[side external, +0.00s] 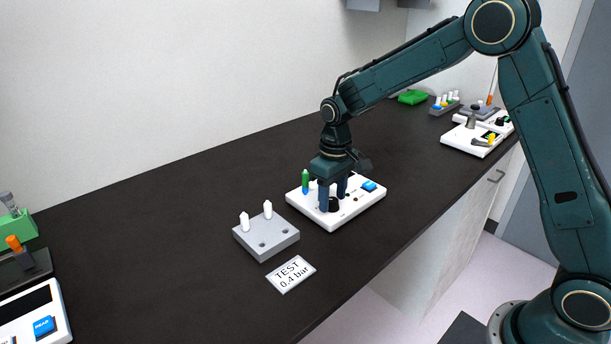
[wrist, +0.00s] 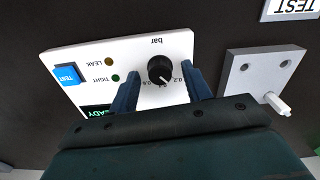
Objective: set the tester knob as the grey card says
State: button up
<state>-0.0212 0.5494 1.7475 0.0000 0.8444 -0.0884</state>
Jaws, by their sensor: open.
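The white tester (side external: 353,212) stands on the dark bench, and it also shows in the wrist view (wrist: 100,55). Its black knob (wrist: 160,69) carries a white pointer mark aimed at the lower part of the bar scale, near half-hidden numbers; the exact setting is hard to read. My gripper (wrist: 161,76) is open, pointing down, with one blue finger on each side of the knob. Visible gaps separate the fingers from the knob. The card (side external: 291,274) lies flat on the bench and reads "TEST 0.4 bar"; its edge shows in the wrist view (wrist: 290,9).
A grey block (side external: 266,238) with two white pieces and open holes stands beside the tester. A green-topped piece (side external: 305,181) stands behind the tester's left side. The tester has a blue TEST button (wrist: 68,76) and LEAK and TIGHT lamps. Bare bench lies left of the block.

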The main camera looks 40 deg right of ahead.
jog(key=shift+f, duration=0.2)
jog(key=c, duration=1)
jog(key=shift+m, duration=0.5)
jog(key=m, duration=0.2)
jog(key=shift+m, duration=0.3)
jog(key=m, duration=0.4)
